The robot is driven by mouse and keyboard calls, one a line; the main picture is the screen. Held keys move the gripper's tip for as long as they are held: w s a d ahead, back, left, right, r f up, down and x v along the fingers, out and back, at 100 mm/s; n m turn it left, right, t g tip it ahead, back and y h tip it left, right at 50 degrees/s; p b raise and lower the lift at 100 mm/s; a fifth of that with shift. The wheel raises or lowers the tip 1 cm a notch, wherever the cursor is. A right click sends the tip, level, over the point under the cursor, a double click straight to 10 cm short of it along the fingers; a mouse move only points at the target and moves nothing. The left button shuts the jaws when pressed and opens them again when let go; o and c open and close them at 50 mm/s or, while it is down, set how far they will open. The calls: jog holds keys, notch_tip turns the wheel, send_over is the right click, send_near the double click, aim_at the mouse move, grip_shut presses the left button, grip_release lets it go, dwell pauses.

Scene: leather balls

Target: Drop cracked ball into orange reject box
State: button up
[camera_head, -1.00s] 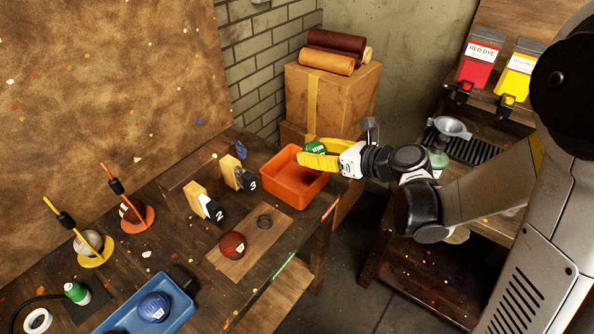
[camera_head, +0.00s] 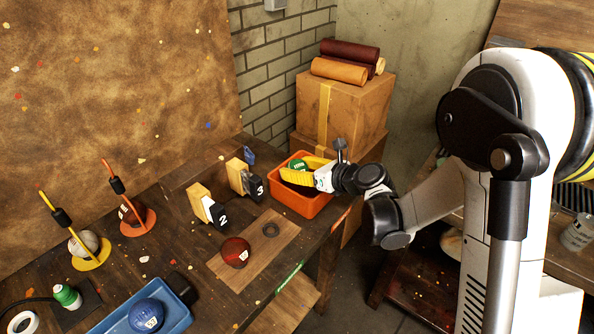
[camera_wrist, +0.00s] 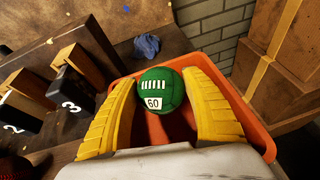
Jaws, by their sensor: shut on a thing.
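A green ball (camera_head: 298,164) sits between the yellow fingers of my gripper (camera_head: 294,175). In the wrist view the green ball (camera_wrist: 160,92) has a white label reading 60 and a row of white stitches. My gripper (camera_wrist: 160,98) is shut on it, one finger on each side. I cannot make out a crack on the side that shows. The orange box (camera_head: 306,207) stands at the bench's far right end. The ball and fingers are over the box opening. The wrist view shows the orange box (camera_wrist: 252,122) beneath and around them. Fingers hide part of its inside.
Blocks numbered 2 (camera_head: 204,205) and 3 (camera_head: 243,179) stand left of the box. A dark red ball (camera_head: 236,252) rests on a wooden board. A blue ball (camera_head: 146,316) lies in a blue tray (camera_head: 184,321). Stacked cartons (camera_head: 343,108) stand behind the box.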

jog(key=shift+f+b, duration=0.5)
jog(key=shift+b, duration=0.05)
jog(key=shift+f, duration=0.1)
jog(key=o, duration=1.2)
